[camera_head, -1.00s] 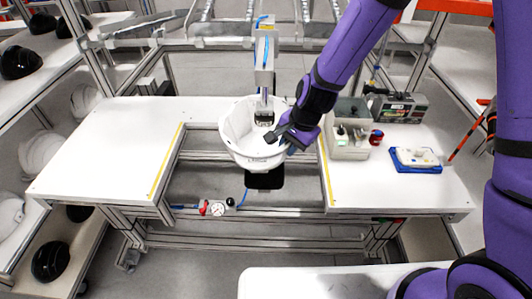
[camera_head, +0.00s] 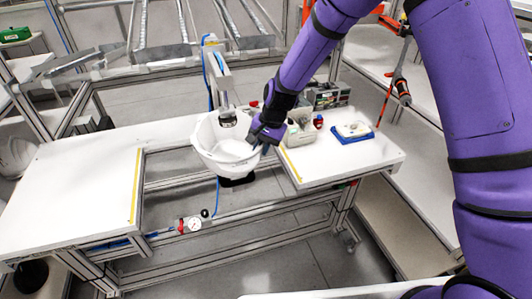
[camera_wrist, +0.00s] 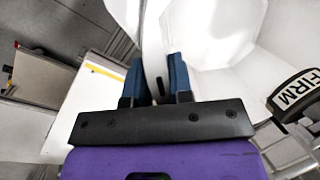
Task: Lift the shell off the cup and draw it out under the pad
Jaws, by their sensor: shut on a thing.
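The white helmet shell (camera_head: 212,155) is open side up at the gap between two white table tops, and its wall fills much of the wrist view (camera_wrist: 215,35). My gripper (camera_head: 262,141) is at the shell's right rim; in the wrist view its two blue fingers (camera_wrist: 157,80) are shut on the shell wall. The dark pad (camera_head: 228,118) hangs from a grey-white post at the shell's open top. A black part, seemingly the cup (camera_head: 237,182), shows just below the shell; whether they touch is hidden. A dark "FIRM"-marked piece (camera_wrist: 295,95) is at right in the wrist view.
The left table top (camera_head: 75,180) is bare with a yellow strip. The right table top (camera_head: 345,170) holds a grey bin (camera_head: 299,132), a red-capped jar (camera_head: 318,121) and a blue tray (camera_head: 352,133). A gauge (camera_head: 193,224) sits on the frame below.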

